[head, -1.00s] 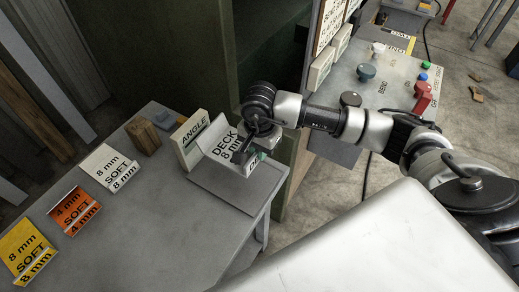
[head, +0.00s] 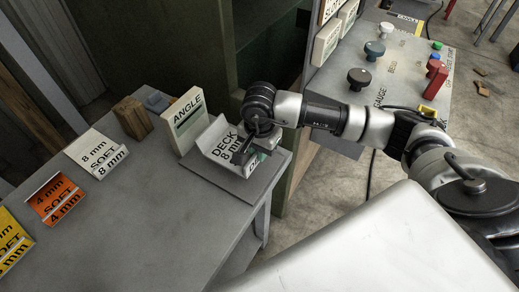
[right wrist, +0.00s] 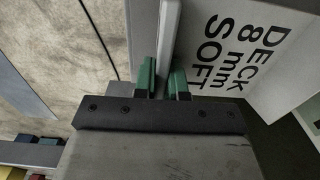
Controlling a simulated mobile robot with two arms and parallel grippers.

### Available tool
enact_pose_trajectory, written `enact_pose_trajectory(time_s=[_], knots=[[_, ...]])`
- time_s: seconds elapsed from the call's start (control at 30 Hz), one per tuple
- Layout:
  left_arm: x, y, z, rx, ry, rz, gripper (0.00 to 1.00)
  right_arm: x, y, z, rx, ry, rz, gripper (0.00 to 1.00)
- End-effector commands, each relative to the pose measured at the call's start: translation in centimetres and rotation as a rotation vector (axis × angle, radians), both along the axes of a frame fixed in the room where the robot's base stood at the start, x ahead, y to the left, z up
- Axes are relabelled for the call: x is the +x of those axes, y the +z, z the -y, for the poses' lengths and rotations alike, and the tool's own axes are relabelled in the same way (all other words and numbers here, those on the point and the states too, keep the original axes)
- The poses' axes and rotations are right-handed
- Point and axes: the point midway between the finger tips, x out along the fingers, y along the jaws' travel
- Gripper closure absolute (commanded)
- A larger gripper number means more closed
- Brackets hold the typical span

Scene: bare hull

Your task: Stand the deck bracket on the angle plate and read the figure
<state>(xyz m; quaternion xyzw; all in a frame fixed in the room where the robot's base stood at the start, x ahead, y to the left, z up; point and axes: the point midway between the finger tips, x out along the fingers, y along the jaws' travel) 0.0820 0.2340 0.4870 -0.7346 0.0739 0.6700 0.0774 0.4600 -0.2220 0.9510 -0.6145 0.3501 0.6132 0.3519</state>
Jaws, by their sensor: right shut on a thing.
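The deck bracket (head: 222,143) is a bent white piece marked "DECK 8 mm". It is at or just above the grey angle plate (head: 202,172), in front of the upright "ANGLE" sign (head: 186,121); I cannot tell whether it touches. My right gripper (head: 262,152) is at the bracket's right side and hides part of it. In the right wrist view, the green fingertips (right wrist: 163,82) are shut on a thin white edge of the bracket, whose face (right wrist: 245,50) reads "DECK 8 mm SOFT". I see no readable figure. My left gripper is not in view.
On the grey bench (head: 135,215) lie a white 8 mm piece (head: 96,152), an orange 4 mm piece (head: 57,197) and a yellow 8 mm piece (head: 10,240). A wooden block (head: 133,117) stands behind. A knob panel (head: 395,75) is at right, with a green cabinet between.

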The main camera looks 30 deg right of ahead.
Motion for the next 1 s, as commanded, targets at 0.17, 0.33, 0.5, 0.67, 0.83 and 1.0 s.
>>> enact_pose_trajectory(time_s=[0.17,0.33,0.5,0.67,0.83,1.0], knots=[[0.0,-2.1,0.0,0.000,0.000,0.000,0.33,0.1,-2.1,0.0,0.002,0.000,0.003,1.00],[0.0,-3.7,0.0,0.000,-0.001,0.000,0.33,0.1,-3.6,0.0,0.002,0.000,0.003,1.00],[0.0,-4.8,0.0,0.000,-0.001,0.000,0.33,0.1,-4.8,0.0,0.002,-0.001,0.003,1.00],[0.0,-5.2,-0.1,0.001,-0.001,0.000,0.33,0.1,-5.2,0.0,0.002,-0.001,0.003,1.00],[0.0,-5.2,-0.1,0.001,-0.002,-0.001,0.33,0.1,-5.1,0.0,0.002,-0.001,0.003,1.00],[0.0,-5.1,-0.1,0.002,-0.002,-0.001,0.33,0.1,-5.1,0.0,0.002,0.000,0.003,0.78]])
